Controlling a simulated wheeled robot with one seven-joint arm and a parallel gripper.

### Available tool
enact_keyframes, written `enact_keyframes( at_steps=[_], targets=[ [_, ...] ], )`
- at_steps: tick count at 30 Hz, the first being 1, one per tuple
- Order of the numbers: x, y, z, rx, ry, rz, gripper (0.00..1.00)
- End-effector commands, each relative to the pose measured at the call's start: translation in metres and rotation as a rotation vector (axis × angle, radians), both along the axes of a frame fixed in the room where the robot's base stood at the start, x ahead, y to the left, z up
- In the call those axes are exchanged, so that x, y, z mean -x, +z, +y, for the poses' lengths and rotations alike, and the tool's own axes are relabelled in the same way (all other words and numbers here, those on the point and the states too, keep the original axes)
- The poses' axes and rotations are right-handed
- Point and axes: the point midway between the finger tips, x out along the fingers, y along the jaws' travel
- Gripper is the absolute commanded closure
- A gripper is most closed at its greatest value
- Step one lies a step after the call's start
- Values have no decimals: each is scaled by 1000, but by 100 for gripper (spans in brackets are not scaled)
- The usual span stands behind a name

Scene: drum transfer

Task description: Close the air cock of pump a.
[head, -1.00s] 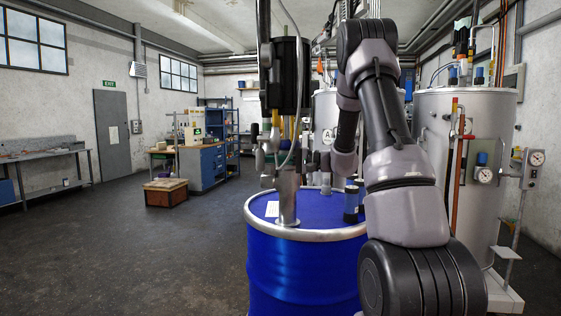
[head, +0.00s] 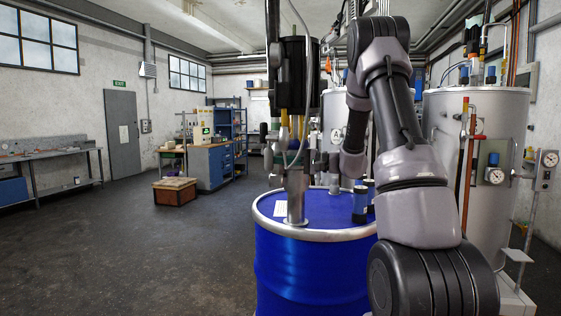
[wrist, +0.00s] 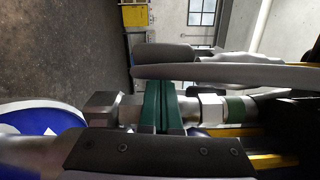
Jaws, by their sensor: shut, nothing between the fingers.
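The pump (head: 292,78), with a black motor block and a grey hose, stands upright with its metal tube in the blue drum (head: 300,278). My gripper (head: 324,163) is beside the pump's fittings, just above the drum, and small in the head view. In the wrist view my gripper (wrist: 161,92) shows two green-faced fingers side by side, shut and empty. A silver hex fitting (wrist: 103,108) lies behind the fingers in that picture. A long grey bar and a dark rounded part run just beyond the fingertips. I cannot tell which part is the air cock or how its lever stands.
Tall grey tanks (head: 470,135) with pipes and gauges fill the right. The floor to the left is open as far as a wooden crate (head: 175,191) and a blue cabinet (head: 213,168).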

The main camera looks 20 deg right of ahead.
Motion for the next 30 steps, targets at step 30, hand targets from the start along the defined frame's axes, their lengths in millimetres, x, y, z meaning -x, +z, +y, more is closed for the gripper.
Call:
enact_keyframes(
  at_steps=[30],
  targets=[
    [49, 4, 29, -376, 4, 654, 100]
  ],
)
